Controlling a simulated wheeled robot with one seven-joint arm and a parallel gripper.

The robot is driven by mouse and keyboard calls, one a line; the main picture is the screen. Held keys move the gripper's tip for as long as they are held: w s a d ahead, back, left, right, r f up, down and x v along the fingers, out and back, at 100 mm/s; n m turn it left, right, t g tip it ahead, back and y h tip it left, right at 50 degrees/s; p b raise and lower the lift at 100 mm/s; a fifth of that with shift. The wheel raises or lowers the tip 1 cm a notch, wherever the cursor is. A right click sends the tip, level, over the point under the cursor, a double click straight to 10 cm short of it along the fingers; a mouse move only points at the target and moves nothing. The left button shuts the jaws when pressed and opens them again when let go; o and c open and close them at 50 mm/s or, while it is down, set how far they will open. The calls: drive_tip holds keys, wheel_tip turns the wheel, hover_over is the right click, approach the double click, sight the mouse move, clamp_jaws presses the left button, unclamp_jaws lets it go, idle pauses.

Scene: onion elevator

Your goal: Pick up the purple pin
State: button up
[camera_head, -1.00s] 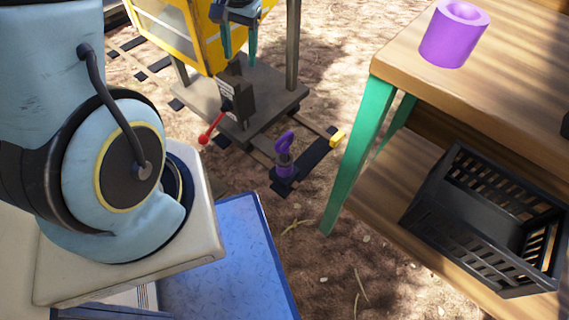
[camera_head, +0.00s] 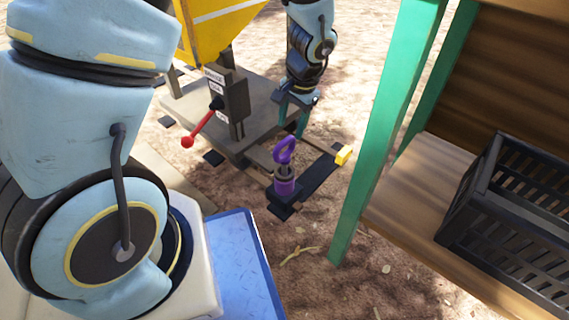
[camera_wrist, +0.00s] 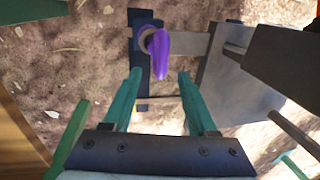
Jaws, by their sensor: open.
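The purple pin (camera_head: 285,168) stands upright in a dark holder on a black rail piece near the ground, its ring-shaped handle at the top. My gripper (camera_head: 291,122) is just behind the pin in the head view, pointing down, with its teal fingers partly hidden. In the wrist view the pin (camera_wrist: 160,58) lies beyond the fingertips, near the middle. My gripper (camera_wrist: 160,74) is open there, its two teal fingers apart with nothing between them. The pin and fingers are apart.
A yellow block (camera_head: 344,155) sits right of the pin.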

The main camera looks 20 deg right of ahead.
sight(285, 140)
drive_tip(key=f+b, duration=0.1)
drive_tip(key=f, duration=0.1)
drive_tip(key=w+f+b, duration=0.1)
drive_tip(key=f+b, duration=0.1)
drive_tip(key=f, duration=0.1)
drive_tip(key=a+f+b, duration=0.1)
drive_tip(key=f, duration=0.1)
drive_tip(key=shift+w+f, duration=0.25)
drive_tip(key=shift+w, duration=0.05)
drive_tip(key=shift+r, duration=0.1)
clamp_jaws()
idle(1.0)
